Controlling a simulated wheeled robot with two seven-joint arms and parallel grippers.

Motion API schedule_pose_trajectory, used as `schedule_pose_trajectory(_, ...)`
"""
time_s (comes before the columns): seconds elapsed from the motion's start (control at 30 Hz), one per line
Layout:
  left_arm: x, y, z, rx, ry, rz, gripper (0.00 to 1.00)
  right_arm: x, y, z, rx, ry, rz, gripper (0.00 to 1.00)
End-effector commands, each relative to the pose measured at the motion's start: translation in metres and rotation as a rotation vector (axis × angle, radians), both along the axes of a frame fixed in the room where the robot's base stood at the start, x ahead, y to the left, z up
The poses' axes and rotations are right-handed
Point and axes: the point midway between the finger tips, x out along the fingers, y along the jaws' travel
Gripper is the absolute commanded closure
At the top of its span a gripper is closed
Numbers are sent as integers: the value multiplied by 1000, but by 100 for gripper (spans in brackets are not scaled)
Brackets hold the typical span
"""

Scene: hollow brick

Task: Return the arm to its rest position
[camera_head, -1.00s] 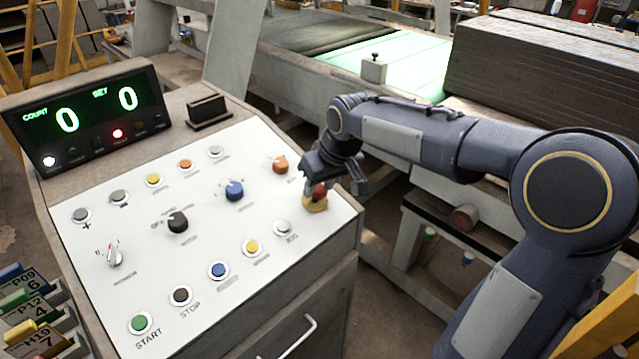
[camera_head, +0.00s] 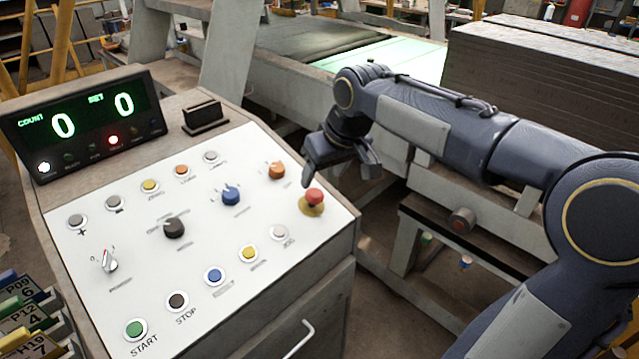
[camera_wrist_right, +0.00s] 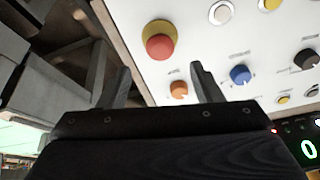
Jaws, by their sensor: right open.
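My right arm (camera_head: 420,125) comes in from the right in the head view. Its gripper (camera_head: 340,180) is open and empty, above and beyond the right edge of the control panel (camera_head: 130,235). The red emergency button on its yellow base (camera_head: 313,201) stands just below and left of the gripper, apart from it. In the right wrist view the two fingers (camera_wrist_right: 160,85) are spread with nothing between them, and the red button (camera_wrist_right: 160,45) shows beyond them. My left gripper is not in view.
A display (camera_head: 85,120) reading 0 and 0 stands at the panel's back left. Several buttons and knobs cover the panel. A stack of grey boards (camera_head: 540,75) stands behind my arm. A conveyor (camera_head: 400,62) lies at the back. Labelled tags (camera_head: 25,315) sit at lower left.

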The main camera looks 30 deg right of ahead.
Motion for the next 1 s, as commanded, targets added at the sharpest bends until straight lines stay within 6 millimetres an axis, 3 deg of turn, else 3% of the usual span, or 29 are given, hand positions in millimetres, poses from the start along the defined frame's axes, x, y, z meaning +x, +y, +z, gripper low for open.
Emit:
schedule_pose_trajectory(0.2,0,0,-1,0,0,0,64,-7,-2,17,0,0,0,41)
schedule_pose_trajectory(0.73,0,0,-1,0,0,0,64,-10,-3,17,5,0,-2,41)
schedule_pose_trajectory(0.87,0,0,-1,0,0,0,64,-42,-5,9,54,-5,-19,41)
schedule_pose_trajectory(1.0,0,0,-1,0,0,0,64,-109,1,-15,156,-23,-61,41)
